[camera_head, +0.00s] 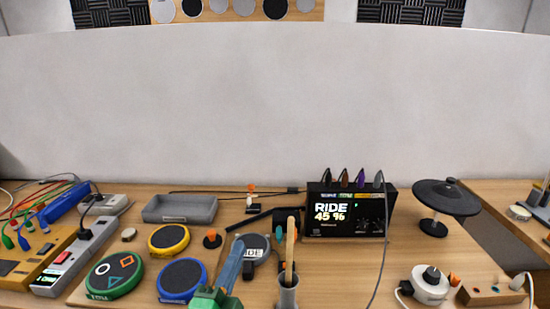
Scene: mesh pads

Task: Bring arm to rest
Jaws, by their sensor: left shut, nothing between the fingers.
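My left gripper (234,248) comes up from the bottom edge, left of centre. Its green body and blue-grey fingers show; the fingers are shut and empty. It is in front of the round grey pad (256,246) and right of the blue-rimmed pad (182,279), partly covering the grey pad's label. I cannot tell how high it is above the table. My right gripper is not in view.
Near the gripper stand a grey cup (288,294) with wooden sticks, a yellow-rimmed pad (169,239) and a green-rimmed pad (114,275). A drum module (346,215) reads "RIDE 45 %". A black cymbal pad (446,197) stands right.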

